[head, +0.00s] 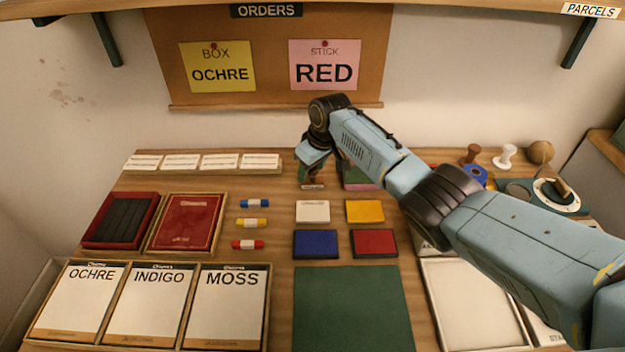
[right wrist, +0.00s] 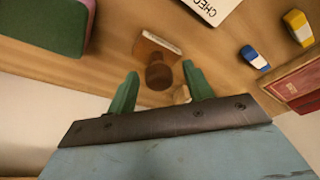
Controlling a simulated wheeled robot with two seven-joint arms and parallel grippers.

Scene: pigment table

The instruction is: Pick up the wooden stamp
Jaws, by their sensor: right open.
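The wooden stamp (right wrist: 157,50) has a square base with a pale edge and a round brown knob. In the right wrist view it is just ahead of my right gripper (right wrist: 160,75), its knob roughly between the two green fingertips. The fingers are apart and I see no grip on the knob. In the head view my right gripper (head: 313,172) points down at the back middle of the table. Only a low strip of the stamp (head: 312,187) shows beneath it there; the rest is hidden. My left gripper is not in view.
A green and pink block (right wrist: 60,25) stands close beside the stamp. A white pad (head: 312,211), yellow pad (head: 365,211), blue pad (head: 316,244) and red pad (head: 375,243) lie in front. The wall board (head: 275,60) rises behind.

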